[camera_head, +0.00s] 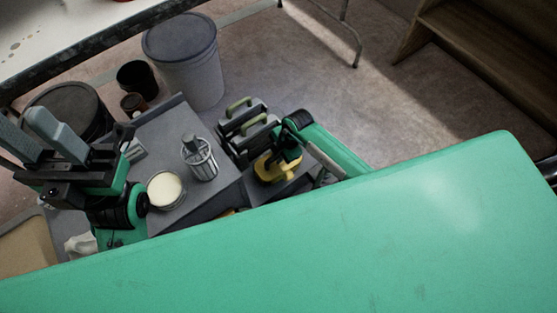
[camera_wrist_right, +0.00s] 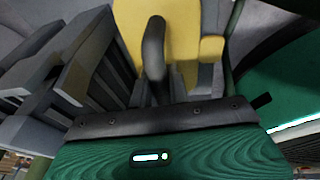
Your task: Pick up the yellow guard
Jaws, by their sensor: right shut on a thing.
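The yellow guard (camera_head: 280,172) is beside the grey work surface, at its right end in the head view. Part of it is hidden by my right gripper (camera_head: 276,158), which is shut on it. In the right wrist view the yellow guard (camera_wrist_right: 180,45) fills the top middle, close against the gripper, with a dark curved piece in front of it. I cannot tell whether the guard is clear of its support. My left gripper (camera_head: 35,140) is at the far left, its two grey fingers apart and nothing between them.
A cream-topped tin (camera_head: 165,189) and a metal canister (camera_head: 199,158) stand on the grey surface (camera_head: 165,135). Grey cases with green handles (camera_head: 240,125) are close to my right gripper. A large grey bucket (camera_head: 190,70) and a dark pot (camera_head: 137,80) stand behind.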

